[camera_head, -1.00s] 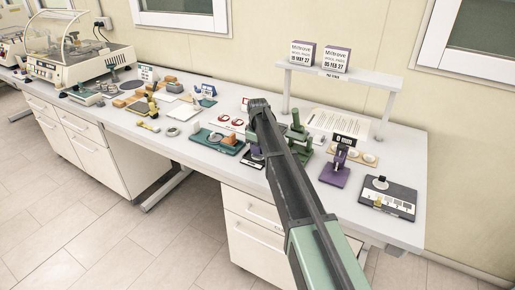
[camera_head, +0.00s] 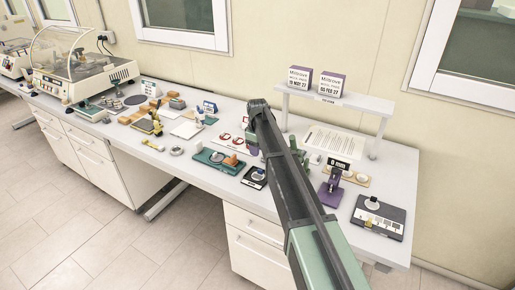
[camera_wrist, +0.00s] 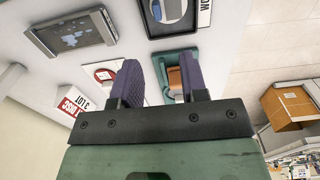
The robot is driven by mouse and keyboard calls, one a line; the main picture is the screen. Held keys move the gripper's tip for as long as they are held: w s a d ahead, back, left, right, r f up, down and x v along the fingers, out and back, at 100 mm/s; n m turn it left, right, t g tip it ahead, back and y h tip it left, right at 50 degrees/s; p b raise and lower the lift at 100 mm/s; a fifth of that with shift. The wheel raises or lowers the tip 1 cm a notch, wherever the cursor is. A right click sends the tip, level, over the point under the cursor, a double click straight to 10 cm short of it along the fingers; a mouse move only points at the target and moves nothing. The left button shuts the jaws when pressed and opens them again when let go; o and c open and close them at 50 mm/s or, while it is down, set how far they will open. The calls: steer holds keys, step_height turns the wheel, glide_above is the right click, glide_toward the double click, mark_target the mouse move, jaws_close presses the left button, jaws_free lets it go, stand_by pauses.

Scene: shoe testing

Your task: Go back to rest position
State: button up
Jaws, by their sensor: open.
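My gripper (camera_wrist: 168,80) shows in the wrist view with two purple ridged fingers set wide apart. It is open, with nothing held between the fingers. Beyond the fingers lie a white card with a red ring (camera_wrist: 104,74) and a teal tray with an orange block (camera_wrist: 174,76), both apart from the gripper. In the head view my arm crosses the middle of the picture over the bench, and my gripper is hidden there.
The white bench (camera_head: 205,177) carries several small tools and trays. A raised shelf (camera_head: 350,97) holds two labelled boxes. A purple stand (camera_head: 331,187) and a black-and-white device (camera_head: 379,217) stand at right. A clear-domed machine (camera_head: 80,75) stands at far left.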

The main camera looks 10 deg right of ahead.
steer(key=s+m, duration=0.9)
steer(key=s, duration=2.7)
steer(key=shift+s+m, duration=0.4)
